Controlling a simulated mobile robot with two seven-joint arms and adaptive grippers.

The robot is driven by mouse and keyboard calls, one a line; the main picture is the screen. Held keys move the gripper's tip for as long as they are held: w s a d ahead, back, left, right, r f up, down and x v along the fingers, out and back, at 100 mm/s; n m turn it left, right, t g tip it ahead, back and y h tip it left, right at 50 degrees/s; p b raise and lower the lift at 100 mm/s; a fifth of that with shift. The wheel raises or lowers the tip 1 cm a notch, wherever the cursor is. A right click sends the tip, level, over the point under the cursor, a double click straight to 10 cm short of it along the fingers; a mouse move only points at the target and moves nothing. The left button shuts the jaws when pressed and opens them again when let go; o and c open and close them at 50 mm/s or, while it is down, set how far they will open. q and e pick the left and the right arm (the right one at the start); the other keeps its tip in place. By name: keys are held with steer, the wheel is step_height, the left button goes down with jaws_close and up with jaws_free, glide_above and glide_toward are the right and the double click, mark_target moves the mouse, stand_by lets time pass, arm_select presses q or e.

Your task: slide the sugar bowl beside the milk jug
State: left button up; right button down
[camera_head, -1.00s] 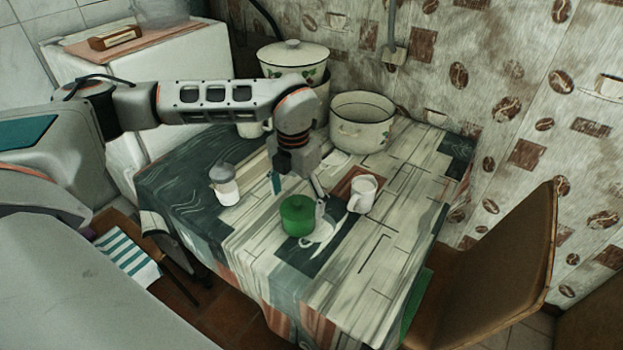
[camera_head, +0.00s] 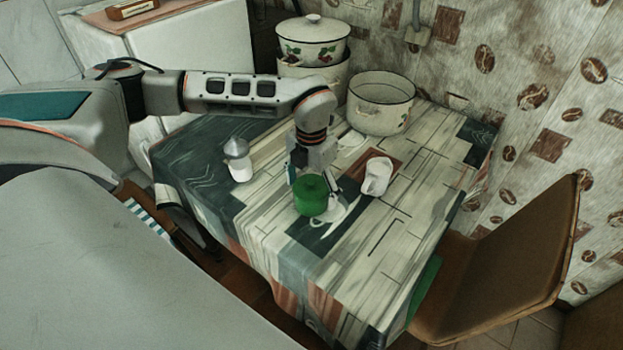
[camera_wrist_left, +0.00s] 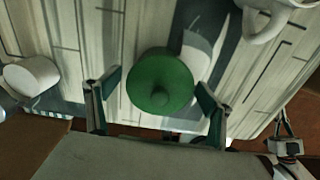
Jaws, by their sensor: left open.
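The sugar bowl, taken to be the green lidded pot (camera_head: 311,196), stands upright on the table and also shows in the wrist view (camera_wrist_left: 160,82). The milk jug, taken to be the white handled vessel (camera_head: 377,176), stands right of it with a gap; part of it shows at the wrist view's top right (camera_wrist_left: 270,14). My left gripper (camera_head: 314,177) is open over the bowl; in the wrist view its fingers (camera_wrist_left: 156,103) are on both sides of the bowl. Contact cannot be told. What looks like my right gripper (camera_wrist_left: 285,145) shows small at the lower right; its jaws are unclear.
A white pot with a grey top (camera_head: 239,162) stands left of the bowl. A large open enamel pot (camera_head: 380,103) and stacked lidded pots (camera_head: 312,42) stand at the back. A brown chair (camera_head: 510,270) is at the right. The table's front right is clear.

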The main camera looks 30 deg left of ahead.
arm_select(q)
steer(key=shift+f, duration=1.15)
steer(key=c, duration=1.3)
steer(key=shift+c, duration=0.2)
steer(key=shift+w, duration=0.1)
